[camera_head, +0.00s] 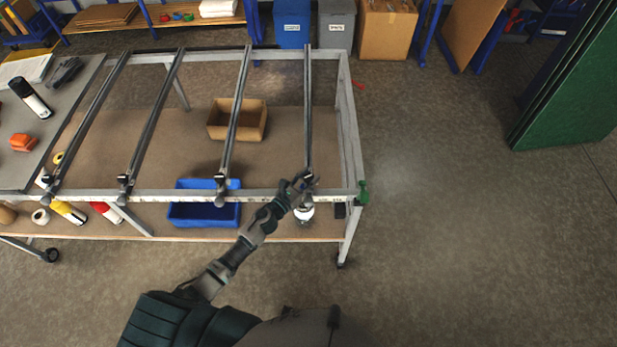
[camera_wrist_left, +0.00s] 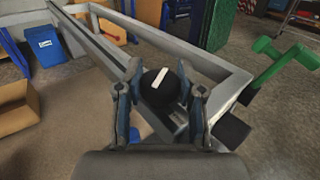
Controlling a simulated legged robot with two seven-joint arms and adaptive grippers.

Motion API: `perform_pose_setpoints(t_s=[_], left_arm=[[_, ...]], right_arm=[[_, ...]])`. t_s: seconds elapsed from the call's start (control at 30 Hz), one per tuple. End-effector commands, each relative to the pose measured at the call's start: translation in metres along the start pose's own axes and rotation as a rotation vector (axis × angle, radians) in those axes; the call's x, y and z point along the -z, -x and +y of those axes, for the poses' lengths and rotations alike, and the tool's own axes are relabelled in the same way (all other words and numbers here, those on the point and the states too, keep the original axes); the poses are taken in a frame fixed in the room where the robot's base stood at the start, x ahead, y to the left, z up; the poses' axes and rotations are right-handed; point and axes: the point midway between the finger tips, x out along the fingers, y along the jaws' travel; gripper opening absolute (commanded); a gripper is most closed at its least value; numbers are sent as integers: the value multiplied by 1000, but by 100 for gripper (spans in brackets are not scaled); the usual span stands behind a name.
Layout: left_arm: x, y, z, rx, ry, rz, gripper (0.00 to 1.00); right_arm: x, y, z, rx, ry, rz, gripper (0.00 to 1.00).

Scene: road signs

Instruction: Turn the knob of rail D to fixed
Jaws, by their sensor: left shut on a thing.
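Several parallel rails cross the metal frame table, each with a dark knob at its near end. The rightmost rail (camera_head: 308,110), which I take to be rail D, runs away from me. My left gripper (camera_head: 303,183) is at its near end. In the left wrist view, the black round knob (camera_wrist_left: 155,93) with a white pointer bar sits between the two fingers of my left gripper (camera_wrist_left: 160,105). The pointer bar is tilted, its top leaning right. The fingers are shut on the knob. My right gripper is in neither view.
A green clamp (camera_head: 363,193) is at the frame's near right corner; it also shows in the wrist view (camera_wrist_left: 285,62). A blue bin (camera_head: 190,213) and a cardboard box (camera_head: 255,122) are on the lower shelf. Floor to the right is clear.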

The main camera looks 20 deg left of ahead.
Motion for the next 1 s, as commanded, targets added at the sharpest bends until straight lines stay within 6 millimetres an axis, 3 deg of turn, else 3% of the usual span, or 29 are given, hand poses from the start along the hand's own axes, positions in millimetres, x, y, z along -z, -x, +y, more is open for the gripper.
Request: perform_pose_setpoints(t_s=[0.7, 1.0], left_arm=[[3, -1, 2, 433, -3, -2, 3], [-1, 0, 1, 487, -1, -2, 3]], right_arm=[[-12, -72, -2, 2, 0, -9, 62], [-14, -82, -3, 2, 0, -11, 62]])
